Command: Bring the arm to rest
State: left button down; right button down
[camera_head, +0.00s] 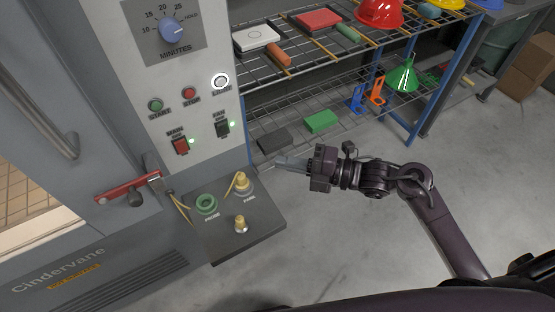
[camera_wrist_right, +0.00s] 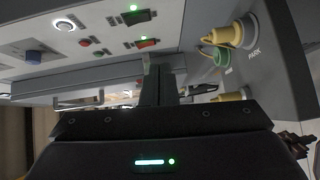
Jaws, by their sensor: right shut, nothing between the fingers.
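My right arm reaches in from the lower right in the head view. Its gripper (camera_head: 280,161) is shut and empty, pointing left toward the machine's side shelf. In the right wrist view the closed fingers (camera_wrist_right: 160,85) stand before the control panel. The shelf (camera_head: 262,222) carries a green PROBE socket (camera_head: 206,204), a yellow plug at PARK (camera_head: 243,184) and another yellow plug (camera_head: 240,225) nearer the front. A gap between the fingertips and the PARK plug shows in the head view.
The control panel (camera_head: 185,95) has a minutes dial (camera_head: 174,30), buttons and lit switches. A red door handle (camera_head: 128,188) is at left. Grey floor (camera_head: 345,245) is clear around the arm.

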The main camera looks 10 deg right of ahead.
pick_arm(q)
jog(key=shift+s, duration=0.4)
